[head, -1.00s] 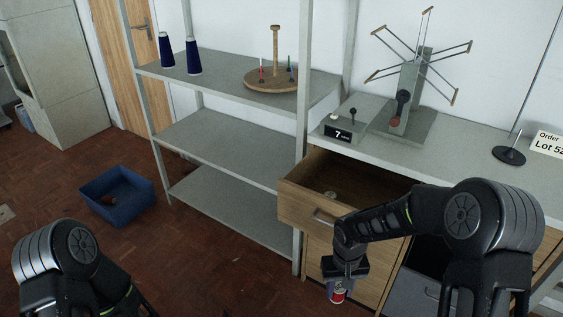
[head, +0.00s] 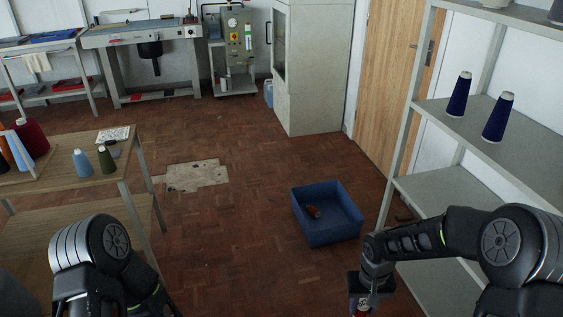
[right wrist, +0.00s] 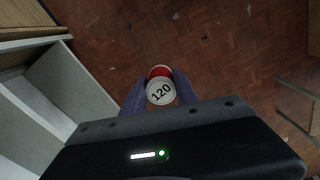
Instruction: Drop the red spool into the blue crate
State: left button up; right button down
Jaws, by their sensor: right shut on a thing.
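The blue crate (head: 325,230) sits on the wooden floor, right of centre in the head view. A small reddish-brown thing (head: 313,211) lies inside it. My right gripper (head: 361,300) is low in the head view, in front of the crate and apart from it. It is shut on the red spool (head: 360,308), whose lower part is cut off by the picture edge. In the right wrist view the red spool (right wrist: 160,88) shows between the two fingers, its white end marked 120 facing the camera. Only part of my left arm shows at the lower left; its gripper fingers are not seen.
A grey shelf unit (head: 470,118) with dark blue cones stands at the right. A wooden table (head: 60,185) with cones is at the left. A pale patch (head: 192,176) marks the floor. Open floor lies around the crate.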

aim_at(326, 222)
jog(key=i+u, duration=0.3)
jog(key=i, duration=1.65)
jog(key=i+j+z, duration=0.1)
jog(key=i+z, duration=0.15)
jog(key=i, duration=0.25)
jog(key=i+j+z, duration=0.2)
jog(key=i, duration=0.3)
jog(key=i+j+z, duration=0.25)
jog(key=i, duration=0.2)
jog(key=i+j+z, duration=0.2)
jog(key=i, duration=0.25)
jog(key=j, duration=0.1)
